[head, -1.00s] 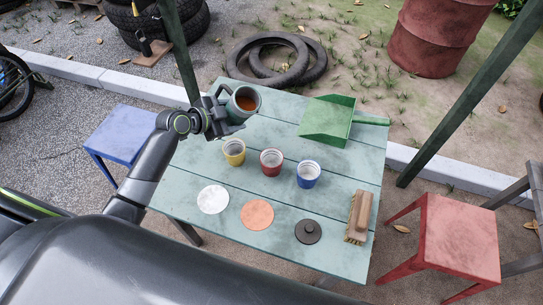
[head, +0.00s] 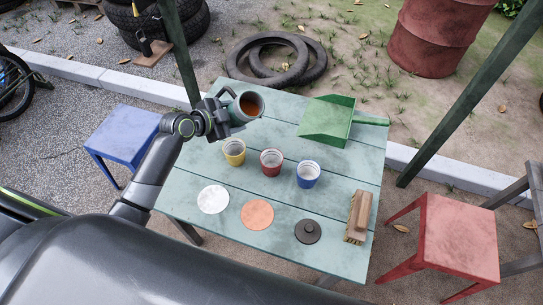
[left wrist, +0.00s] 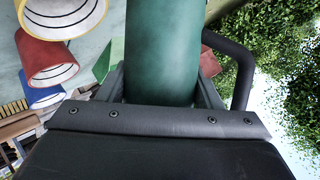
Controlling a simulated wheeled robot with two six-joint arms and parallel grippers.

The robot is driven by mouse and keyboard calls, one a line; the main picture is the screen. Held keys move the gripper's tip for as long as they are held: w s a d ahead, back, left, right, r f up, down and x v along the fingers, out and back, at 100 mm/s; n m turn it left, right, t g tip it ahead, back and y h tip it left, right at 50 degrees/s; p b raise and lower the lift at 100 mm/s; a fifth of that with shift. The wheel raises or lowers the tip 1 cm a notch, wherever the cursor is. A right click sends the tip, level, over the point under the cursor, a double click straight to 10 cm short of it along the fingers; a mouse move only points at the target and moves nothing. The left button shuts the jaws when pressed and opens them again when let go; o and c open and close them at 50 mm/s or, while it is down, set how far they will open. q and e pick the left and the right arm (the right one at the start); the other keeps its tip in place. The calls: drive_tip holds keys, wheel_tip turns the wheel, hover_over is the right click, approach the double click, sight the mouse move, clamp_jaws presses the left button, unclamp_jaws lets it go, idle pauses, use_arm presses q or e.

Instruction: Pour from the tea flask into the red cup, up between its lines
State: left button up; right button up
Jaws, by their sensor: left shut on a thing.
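The tea flask (head: 236,112) is a green, open-topped vessel with brown tea showing at its mouth; it is tilted toward the right. My left gripper (head: 219,117) is shut on it and holds it above the far left part of the table. In the left wrist view the flask's green body (left wrist: 162,50) stands between the fingers, with a dark handle beside it. The red cup (head: 271,163) stands upright between the yellow cup (head: 233,152) and the blue cup (head: 308,174), to the lower right of the flask. My right gripper is not in view.
On the table (head: 190,175) lie a white disc (head: 213,199), an orange disc (head: 257,214), a dark lid (head: 308,231), a brush (head: 359,216) and a green dustpan (head: 327,120). A blue stool (head: 124,135) and a red stool (head: 458,235) flank it.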

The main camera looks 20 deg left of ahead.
use_arm(q)
drive_tip(key=shift+r, duration=0.1)
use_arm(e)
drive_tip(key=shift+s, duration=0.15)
use_arm(q)
drive_tip(key=shift+f, duration=0.2)
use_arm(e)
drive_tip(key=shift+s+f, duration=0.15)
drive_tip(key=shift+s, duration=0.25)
use_arm(q)
drive_tip(key=shift+f+b, duration=0.15)
drive_tip(key=shift+b, duration=0.15)
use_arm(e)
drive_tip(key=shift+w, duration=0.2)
use_arm(q)
drive_tip(key=shift+f+m+y, duration=0.25)
drive_tip(key=shift+m+y, duration=0.05)
drive_tip(key=shift+a+f+b, duration=0.1)
drive_tip(key=shift+f+b, duration=0.15)
drive_tip(key=shift+b, duration=0.15)
drive_tip(key=shift+w, duration=0.1)
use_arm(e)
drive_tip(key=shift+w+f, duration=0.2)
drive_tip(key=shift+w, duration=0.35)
use_arm(q)
drive_tip(key=shift+a+f+m+t+y, duration=0.1)
drive_tip(key=shift+f+m+t+y, duration=0.1)
drive_tip(key=shift+m+t+y, duration=0.1)
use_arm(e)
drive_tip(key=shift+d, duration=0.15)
